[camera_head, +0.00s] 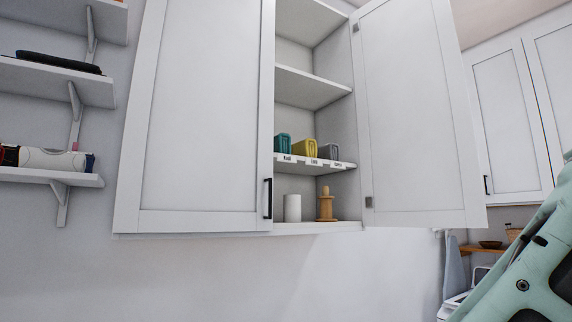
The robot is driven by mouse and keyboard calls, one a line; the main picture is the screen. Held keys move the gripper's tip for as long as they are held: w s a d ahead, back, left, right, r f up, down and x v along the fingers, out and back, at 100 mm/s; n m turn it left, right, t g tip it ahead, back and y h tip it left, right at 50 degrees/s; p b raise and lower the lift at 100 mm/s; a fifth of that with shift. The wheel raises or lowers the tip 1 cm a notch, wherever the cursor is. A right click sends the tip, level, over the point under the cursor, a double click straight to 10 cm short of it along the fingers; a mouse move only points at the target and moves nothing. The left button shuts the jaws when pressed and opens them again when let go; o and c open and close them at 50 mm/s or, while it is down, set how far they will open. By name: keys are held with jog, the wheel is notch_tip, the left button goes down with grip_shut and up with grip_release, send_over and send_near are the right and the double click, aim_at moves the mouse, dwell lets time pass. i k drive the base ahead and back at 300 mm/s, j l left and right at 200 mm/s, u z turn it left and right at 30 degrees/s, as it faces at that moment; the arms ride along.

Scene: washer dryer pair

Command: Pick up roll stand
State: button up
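A wooden stand (326,207) with a round base and an upright post, which looks like the roll stand, is upright on the bottom shelf (318,227) of the wall cabinet. A white cylinder (292,208) stands to its left, with a small gap between them. My gripper is not in view. Only a mint-green part of my arm shows at the lower right, apart from the stand.
The cabinet's right door (415,120) is open; its left door (200,115) looks closed. Teal, yellow and grey containers (308,147) sit on the labelled shelf (315,162) above the stand. Wall shelves (50,178) are at left. The wall below the cabinet is bare.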

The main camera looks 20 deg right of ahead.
aim_at(327, 209)
jog(key=i+l+z, duration=0.1)
jog(key=i+z, duration=0.15)
jog(key=z, duration=0.15)
jog(key=i+z, duration=0.2)
jog(key=z, duration=0.25)
jog(key=i+l, duration=0.15)
jog(key=i, duration=0.3)
